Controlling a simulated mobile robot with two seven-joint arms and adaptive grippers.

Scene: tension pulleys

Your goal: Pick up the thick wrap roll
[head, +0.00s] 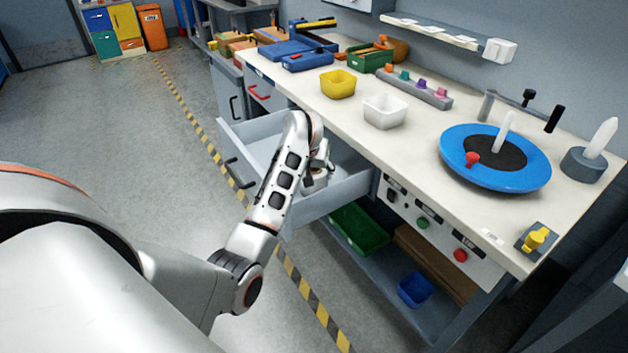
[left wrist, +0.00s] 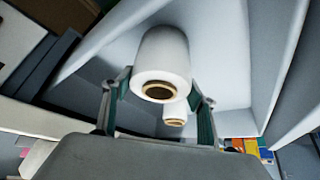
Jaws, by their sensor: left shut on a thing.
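The thick wrap roll (left wrist: 163,55) is white with a brown core and shows in the left wrist view. My left gripper (left wrist: 159,87) has one finger on each side of the thick roll and is shut on it. A thinner wrap roll (left wrist: 176,113) with a brown core shows just below it in that view, partly covered by the thick roll. In the head view my left gripper (head: 317,178) is down at the open grey drawer (head: 340,190); my arm partly hides it. My right gripper is not in view.
The workbench (head: 420,140) above the drawer carries a yellow bin (head: 338,84), a white bin (head: 385,110) and a blue round turntable (head: 460,175). A green tray (head: 358,230) and a blue bin (head: 415,290) sit on the lower shelf. The floor at left is clear.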

